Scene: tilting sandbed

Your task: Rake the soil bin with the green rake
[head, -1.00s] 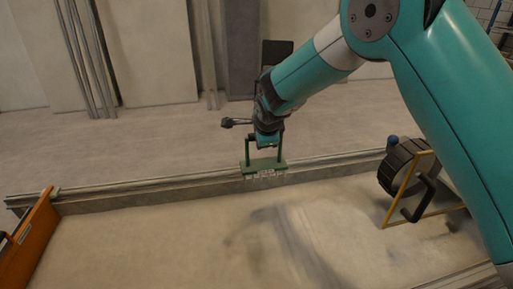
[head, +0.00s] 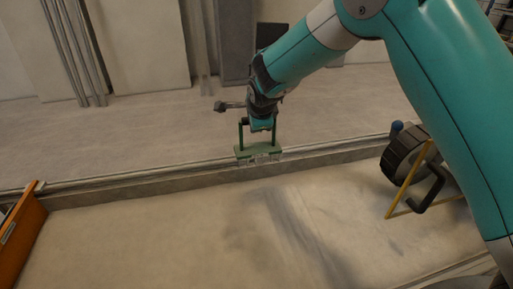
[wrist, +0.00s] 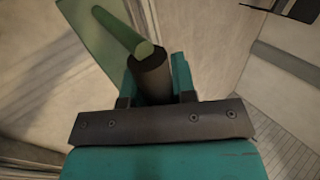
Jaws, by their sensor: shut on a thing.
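The green rake (head: 257,149) hangs below my gripper (head: 259,122) in the head view, its crossbar level and its pale tines pointing down. It shows in front of the far rim (head: 150,186) of the soil bin; I cannot tell its exact height. My gripper is shut on the rake. In the wrist view, my gripper (wrist: 156,80) has its teal fingers on either side of a dark grip, with the rake's green bar (wrist: 122,32) beyond it. The bin's pale sand (head: 130,235) has a darker streaked patch right of centre. The tines are hidden in the wrist view.
An orange board (head: 18,240) stands at the bin's left end. A dark wheel (head: 404,152) with a yellow frame (head: 409,182) and black handle stands at the right. Poles (head: 75,55) and panels lean at the back. The sand at left centre is clear.

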